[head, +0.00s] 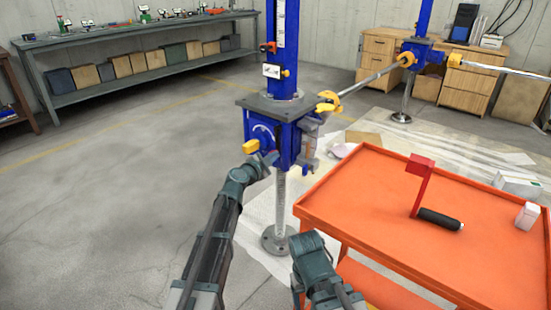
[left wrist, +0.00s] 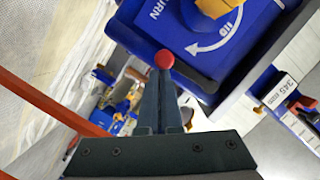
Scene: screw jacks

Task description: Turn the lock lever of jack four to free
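A blue screw jack (head: 290,140) stands in the middle of the head view, with a yellow knob (head: 251,146) on its housing. Its number cannot be read. My left gripper (head: 268,160) is at the lower front of the housing. In the left wrist view, a red ball knob (left wrist: 165,59) sits at the tips of my left gripper (left wrist: 164,75), whose fingers are close together and look shut on it. A blue face with a white arrow (left wrist: 205,45) is just above. My right gripper does not show; only part of that arm does.
An orange cart (head: 350,200) with a red crank with a black grip (head: 422,190) and a white box (head: 527,215) stands close on the right. Another blue jack (head: 420,55) stands behind, with a long bar. The floor at left is clear.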

